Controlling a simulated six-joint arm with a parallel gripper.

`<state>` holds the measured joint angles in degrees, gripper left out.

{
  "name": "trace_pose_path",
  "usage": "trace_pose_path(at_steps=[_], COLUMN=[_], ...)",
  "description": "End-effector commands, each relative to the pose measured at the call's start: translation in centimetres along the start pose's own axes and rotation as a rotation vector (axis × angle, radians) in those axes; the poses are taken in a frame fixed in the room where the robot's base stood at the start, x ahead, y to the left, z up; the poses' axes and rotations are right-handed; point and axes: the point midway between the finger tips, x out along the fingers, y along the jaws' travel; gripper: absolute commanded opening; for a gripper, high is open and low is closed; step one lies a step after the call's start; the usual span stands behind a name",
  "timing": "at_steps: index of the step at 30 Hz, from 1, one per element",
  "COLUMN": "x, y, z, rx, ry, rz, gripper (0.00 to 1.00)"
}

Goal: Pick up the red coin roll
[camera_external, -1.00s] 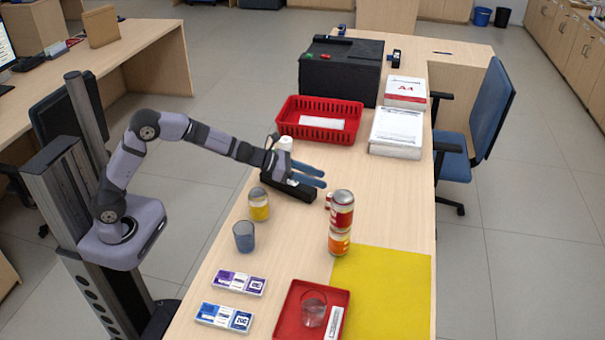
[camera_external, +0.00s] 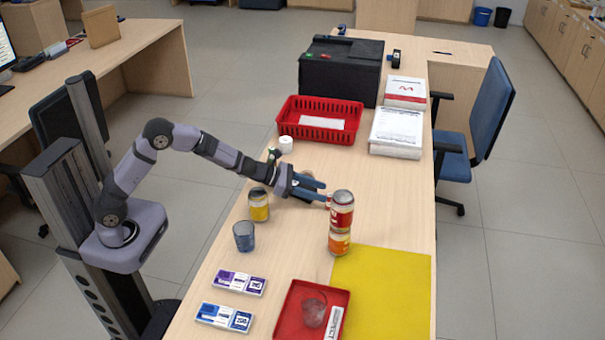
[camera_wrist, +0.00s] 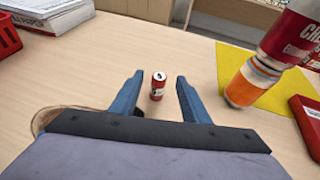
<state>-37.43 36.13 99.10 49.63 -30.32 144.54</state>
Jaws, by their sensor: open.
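The red coin roll (camera_wrist: 158,86) stands upright on the counter in the wrist view, ahead of and between my two blue fingertips. In the external view a small red part of it (camera_external: 328,202) shows just left of the stacked cans, mostly hidden by my fingers. My gripper (camera_external: 322,190) is open and empty, low over the counter and pointing right; its fingers also show in the wrist view (camera_wrist: 157,90). I cannot tell whether the roll is fully between the fingers.
A red can (camera_external: 341,215) stands on an orange can (camera_external: 339,243), close to my fingertips. A yellow can (camera_external: 259,205) and blue cup (camera_external: 243,237) stand nearer. A yellow mat (camera_external: 385,285), red tray (camera_external: 345,325) and red basket (camera_external: 290,130) lie around. The counter's right middle is clear.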

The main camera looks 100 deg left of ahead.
Motion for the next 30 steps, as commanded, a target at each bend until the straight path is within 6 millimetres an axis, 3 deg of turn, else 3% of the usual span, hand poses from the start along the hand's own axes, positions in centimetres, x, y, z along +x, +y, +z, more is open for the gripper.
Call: trace_pose_path(at_steps=[7, 19, 30], x=[0.6, 4.9, 5.4], y=[0.0, 0.0, 0.0], z=[-1.4, -1.0, -1.0], rx=[-0.002, -0.001, -0.001], ry=[0.002, 0.0, 0.0], rz=[0.0, 0.0, 0.001], gripper=[0.42, 0.42, 0.42])
